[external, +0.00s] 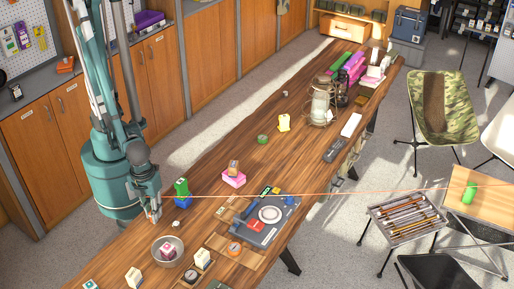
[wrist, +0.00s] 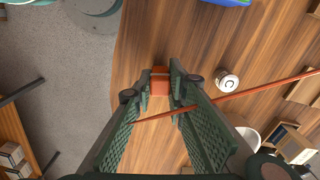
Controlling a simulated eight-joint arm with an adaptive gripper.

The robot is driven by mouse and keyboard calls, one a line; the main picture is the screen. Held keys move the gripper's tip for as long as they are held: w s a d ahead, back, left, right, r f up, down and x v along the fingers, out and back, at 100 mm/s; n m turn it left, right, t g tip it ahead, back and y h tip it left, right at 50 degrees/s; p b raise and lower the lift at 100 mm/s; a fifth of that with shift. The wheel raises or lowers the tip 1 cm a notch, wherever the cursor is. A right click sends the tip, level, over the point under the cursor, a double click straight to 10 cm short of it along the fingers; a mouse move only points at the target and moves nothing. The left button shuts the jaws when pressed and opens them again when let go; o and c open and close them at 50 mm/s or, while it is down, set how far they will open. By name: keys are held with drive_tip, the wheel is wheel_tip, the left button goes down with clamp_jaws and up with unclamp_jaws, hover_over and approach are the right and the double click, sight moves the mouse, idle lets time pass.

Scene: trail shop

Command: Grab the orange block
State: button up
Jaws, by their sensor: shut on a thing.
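The orange block (wrist: 160,82) is between the fingertips of my gripper (wrist: 158,90) in the wrist view, close above the wooden table. The fingers are shut on its sides. In the external view my gripper (external: 153,214) points down at the table's near-left edge, left of a metal bowl. The orange block cannot be made out clearly there. I cannot tell whether it touches the table.
A grey bowl (external: 168,251) holds a pink-and-white block. A green object on a blue block (external: 182,202) stands close behind my gripper. A white round piece marked C (wrist: 227,80) lies nearby. A thin orange line (wrist: 260,88) crosses the wrist view. The table's middle has free room.

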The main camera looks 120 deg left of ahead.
drive_tip(key=shift+r, duration=0.25)
drive_tip(key=shift+r+p, duration=1.35)
drive_tip(key=shift+r, duration=3.45)
drive_tip(key=shift+d, duration=0.15)
